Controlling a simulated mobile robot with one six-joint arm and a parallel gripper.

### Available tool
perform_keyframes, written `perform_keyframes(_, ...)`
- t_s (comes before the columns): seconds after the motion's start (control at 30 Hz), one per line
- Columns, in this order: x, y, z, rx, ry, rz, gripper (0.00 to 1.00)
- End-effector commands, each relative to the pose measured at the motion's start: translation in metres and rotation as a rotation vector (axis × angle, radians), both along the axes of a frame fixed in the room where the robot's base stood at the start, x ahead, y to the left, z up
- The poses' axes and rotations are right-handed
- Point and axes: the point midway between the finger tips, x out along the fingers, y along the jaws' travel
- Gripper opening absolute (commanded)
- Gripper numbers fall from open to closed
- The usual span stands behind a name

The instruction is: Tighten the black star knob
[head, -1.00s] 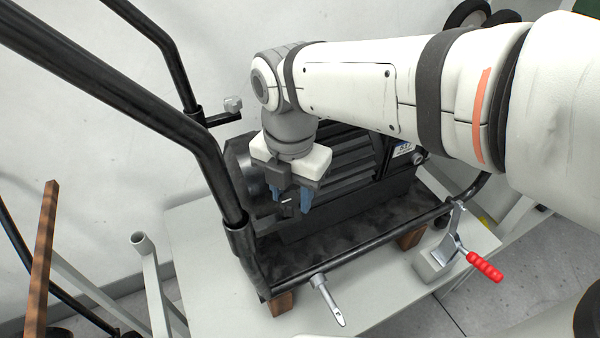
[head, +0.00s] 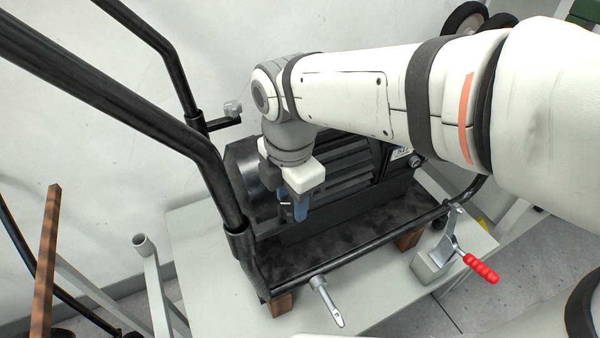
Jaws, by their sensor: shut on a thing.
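My gripper (head: 292,208), with grey-white body and blue fingertips, points down in front of the black ribbed motor-like unit (head: 345,165). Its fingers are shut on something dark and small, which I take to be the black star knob. The fingers hide most of the knob, so its star shape and how far it is screwed in cannot be seen. The unit sits on a dark platform (head: 330,250) inside a black tubular frame.
The black tubular frame (head: 215,165) rises close left of my gripper. A clamp with a red handle (head: 481,268) stands at right, and a metal lever (head: 327,302) sticks out in front. Wooden blocks (head: 281,303) support the platform.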

Motion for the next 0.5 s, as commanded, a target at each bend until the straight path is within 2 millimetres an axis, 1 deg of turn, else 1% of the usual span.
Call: perform_keyframes(0.5,0.0008,0.0028,0.0021,0.007,-0.002,-0.489,0.15)
